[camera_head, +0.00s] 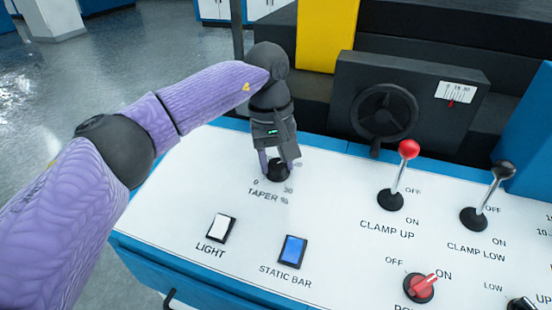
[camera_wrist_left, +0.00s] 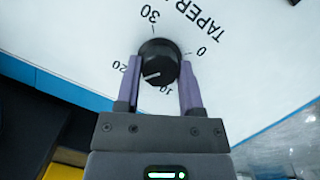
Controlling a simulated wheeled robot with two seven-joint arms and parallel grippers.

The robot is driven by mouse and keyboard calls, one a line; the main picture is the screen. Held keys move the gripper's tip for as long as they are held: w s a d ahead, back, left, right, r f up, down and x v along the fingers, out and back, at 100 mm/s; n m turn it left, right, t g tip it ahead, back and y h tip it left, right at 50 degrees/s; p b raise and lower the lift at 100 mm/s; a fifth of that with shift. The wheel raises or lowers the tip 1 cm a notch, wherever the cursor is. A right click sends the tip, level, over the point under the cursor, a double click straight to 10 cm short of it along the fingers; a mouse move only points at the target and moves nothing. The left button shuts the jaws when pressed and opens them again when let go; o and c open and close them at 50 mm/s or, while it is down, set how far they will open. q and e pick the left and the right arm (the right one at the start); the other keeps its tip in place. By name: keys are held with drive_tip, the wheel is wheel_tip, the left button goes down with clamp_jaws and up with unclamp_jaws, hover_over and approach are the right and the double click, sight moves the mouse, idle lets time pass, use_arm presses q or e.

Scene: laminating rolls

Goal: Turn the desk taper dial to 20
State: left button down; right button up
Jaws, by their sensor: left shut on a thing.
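The black taper dial (camera_head: 278,172) is a round knob on the white desk top, above the printed TAPER % label. It also shows in the left wrist view (camera_wrist_left: 158,58), where its white pointer mark lies between the printed 10 and 20. My left gripper (camera_head: 277,163) reaches down on it from above. In the left wrist view the two purple fingers of the gripper (camera_wrist_left: 161,65) stand on opposite sides of the knob, shut on it. In the head view the gripper hides part of the dial and its scale. My right gripper is not in view.
On the desk are a white light switch (camera_head: 221,227), a blue static bar switch (camera_head: 293,251), a red-knobbed clamp lever (camera_head: 400,175), a black-knobbed lever (camera_head: 488,195) and a red rotary switch (camera_head: 420,287). A dark handwheel (camera_head: 384,112) stands behind the desk.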

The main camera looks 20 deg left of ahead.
sight(274, 160)
use_arm(q)
drive_tip(key=shift+m, duration=0.9)
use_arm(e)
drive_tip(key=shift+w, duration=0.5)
use_arm(q)
drive_tip(key=shift+y, duration=0.3)
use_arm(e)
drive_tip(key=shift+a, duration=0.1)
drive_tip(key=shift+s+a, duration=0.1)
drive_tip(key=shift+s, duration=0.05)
use_arm(q)
drive_tip(key=shift+c, duration=1.1)
unclamp_jaws()
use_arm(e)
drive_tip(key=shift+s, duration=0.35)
